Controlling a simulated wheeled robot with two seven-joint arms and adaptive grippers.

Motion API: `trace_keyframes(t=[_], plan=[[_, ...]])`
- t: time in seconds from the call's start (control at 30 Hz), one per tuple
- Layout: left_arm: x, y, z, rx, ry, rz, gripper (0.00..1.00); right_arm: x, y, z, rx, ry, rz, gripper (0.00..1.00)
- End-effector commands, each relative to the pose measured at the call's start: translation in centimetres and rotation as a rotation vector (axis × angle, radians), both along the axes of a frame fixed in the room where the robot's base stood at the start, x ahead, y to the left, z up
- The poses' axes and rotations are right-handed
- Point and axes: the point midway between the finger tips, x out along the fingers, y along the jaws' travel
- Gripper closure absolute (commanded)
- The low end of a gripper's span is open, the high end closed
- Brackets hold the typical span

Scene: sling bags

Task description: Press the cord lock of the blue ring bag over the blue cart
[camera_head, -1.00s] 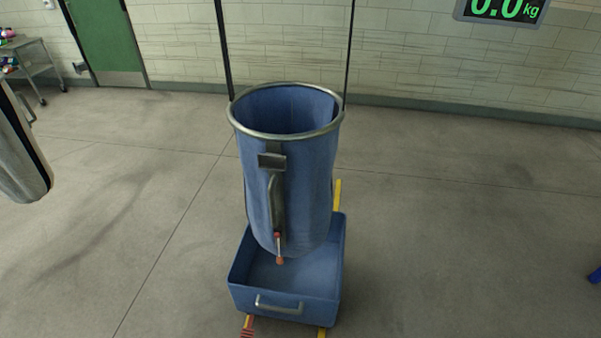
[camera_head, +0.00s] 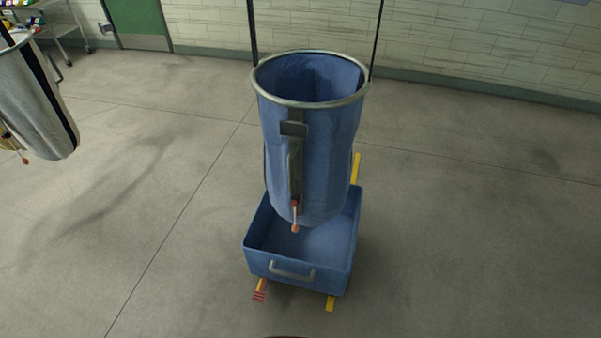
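The blue ring bag (camera_head: 325,150) hangs upright by dark straps from a grey metal ring (camera_head: 262,86). Its open top faces up, and the inside that shows is blue and looks empty. A dark strap with a buckle (camera_head: 293,129) runs down its front. At the strap's lower end is a small orange-red and white piece (camera_head: 295,216), likely the cord lock. The bag hangs over the blue cart (camera_head: 298,257), an open blue bin with a grey front handle. The bag's bottom reaches about the cart's rim level. Neither of my grippers shows in the view.
A grey-white bag (camera_head: 38,100) with a dark stripe hangs at the left edge. A shelf trolley (camera_head: 62,20) stands far left by a green door (camera_head: 138,22). The floor around the cart is clear.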

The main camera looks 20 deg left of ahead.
Motion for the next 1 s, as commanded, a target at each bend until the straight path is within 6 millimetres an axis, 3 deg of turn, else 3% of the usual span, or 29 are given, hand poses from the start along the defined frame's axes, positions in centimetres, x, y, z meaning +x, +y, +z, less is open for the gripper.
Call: trace_keyframes(t=[0.27, 0.73, 1.0], plan=[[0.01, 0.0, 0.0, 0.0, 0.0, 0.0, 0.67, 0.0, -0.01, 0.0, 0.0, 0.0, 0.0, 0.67], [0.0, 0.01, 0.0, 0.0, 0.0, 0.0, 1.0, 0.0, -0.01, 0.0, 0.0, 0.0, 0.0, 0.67], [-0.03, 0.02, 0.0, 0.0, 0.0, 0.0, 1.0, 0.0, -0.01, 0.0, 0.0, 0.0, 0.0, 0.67]])
